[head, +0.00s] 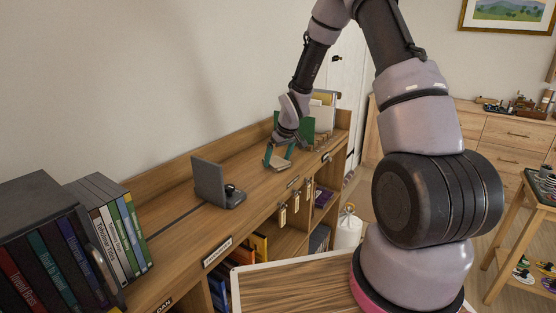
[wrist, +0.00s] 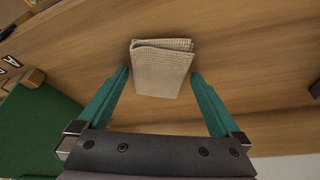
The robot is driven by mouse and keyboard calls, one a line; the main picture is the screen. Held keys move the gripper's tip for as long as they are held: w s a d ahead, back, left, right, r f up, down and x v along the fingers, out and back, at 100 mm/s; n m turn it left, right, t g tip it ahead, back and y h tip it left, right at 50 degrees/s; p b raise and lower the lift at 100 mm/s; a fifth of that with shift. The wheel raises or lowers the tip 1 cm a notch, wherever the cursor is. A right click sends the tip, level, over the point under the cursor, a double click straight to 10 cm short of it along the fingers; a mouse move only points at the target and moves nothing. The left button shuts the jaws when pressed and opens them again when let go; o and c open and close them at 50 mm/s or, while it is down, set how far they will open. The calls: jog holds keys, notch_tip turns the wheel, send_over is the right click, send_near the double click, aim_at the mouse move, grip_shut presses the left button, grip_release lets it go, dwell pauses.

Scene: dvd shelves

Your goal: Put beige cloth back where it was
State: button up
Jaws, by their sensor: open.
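The beige cloth (wrist: 160,72) is folded into a small rectangle and lies on the wooden shelf top. In the wrist view it sits just ahead of and between the fingertips of my gripper (wrist: 160,76). The two teal fingers are spread apart, one on each side of the cloth's near part, with visible gaps. In the head view my gripper (head: 279,158) is low over the far part of the shelf top, and the cloth (head: 277,163) shows small between the fingers.
Books (head: 118,225) stand at the near left end of the shelf. A dark grey stand (head: 213,183) sits mid-shelf. A green upright panel (head: 307,130) and files stand beyond my gripper. The shelf top (head: 175,222) between the books and stand is largely clear.

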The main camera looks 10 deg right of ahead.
jog(key=s+d+r+m, duration=0.1)
jog(key=s+d+r, duration=0.1)
jog(key=s+r, duration=0.5)
jog(key=s+d+r+m+t+h, duration=0.15)
jog(key=s+r, duration=0.25)
jog(key=r, duration=0.7)
jog(key=s+d+r+m, duration=0.2)
jog(key=s+r, duration=0.3)
jog(key=r, duration=0.4)
jog(key=s+r+m+y, duration=0.1)
jog(key=s+r+m, duration=0.1)
jog(key=s, duration=0.6)
jog(key=s+r+m+t+y, duration=0.1)
jog(key=s+r+m, duration=0.1)
jog(key=s+r, duration=0.3)
jog(key=s, duration=0.4)
jog(key=shift+s+r, duration=0.15)
jog(key=shift+s, duration=0.05)
